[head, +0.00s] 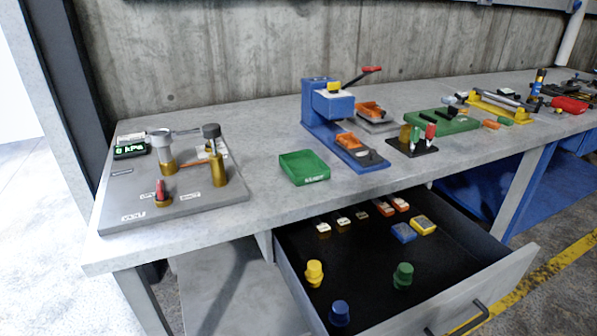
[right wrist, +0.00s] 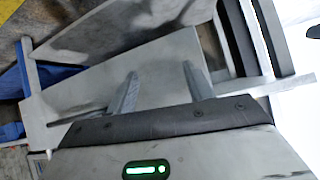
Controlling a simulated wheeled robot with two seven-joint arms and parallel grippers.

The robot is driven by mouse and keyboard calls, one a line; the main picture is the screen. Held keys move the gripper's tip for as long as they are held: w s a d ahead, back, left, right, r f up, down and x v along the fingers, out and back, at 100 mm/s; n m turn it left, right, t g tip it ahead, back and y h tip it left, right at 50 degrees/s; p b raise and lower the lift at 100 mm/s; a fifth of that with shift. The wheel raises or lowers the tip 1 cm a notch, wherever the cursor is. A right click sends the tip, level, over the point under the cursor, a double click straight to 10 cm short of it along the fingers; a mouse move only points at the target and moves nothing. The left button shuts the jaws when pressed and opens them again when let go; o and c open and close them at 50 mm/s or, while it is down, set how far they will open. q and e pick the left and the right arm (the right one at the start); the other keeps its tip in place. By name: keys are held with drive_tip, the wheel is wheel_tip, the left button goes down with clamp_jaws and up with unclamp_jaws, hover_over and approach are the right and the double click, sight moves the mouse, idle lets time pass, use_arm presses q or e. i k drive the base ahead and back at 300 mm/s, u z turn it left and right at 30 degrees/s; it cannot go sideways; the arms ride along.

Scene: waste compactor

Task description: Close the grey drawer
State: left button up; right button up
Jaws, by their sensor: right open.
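The grey drawer (head: 518,262) stands pulled open under the workbench in the head view, its dark inside showing. Its dark bar handle (head: 468,320) is on the front panel at the lower right, partly cut by the picture's edge. Yellow, blue and green knob-like pieces and several small blocks lie inside. My right gripper (right wrist: 160,82) shows only in the right wrist view, its two fingers apart with nothing held. Pale grey panels lie beyond the fingers; I cannot tell whether they belong to the drawer. My left gripper is in neither view.
The workbench top (head: 250,124) carries a grey gauge board (head: 185,200), a green tray (head: 303,167), a blue press (head: 325,105) and a green board (head: 440,122) with parts. A bench leg (head: 525,195) stands right of the drawer. Floor shows at the lower right.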

sight(460, 270)
drive_tip(key=k, duration=1)
drive_tip(key=z, duration=1.4)
drive_tip(key=i, duration=1.1)
drive_tip(key=u, duration=1.15)
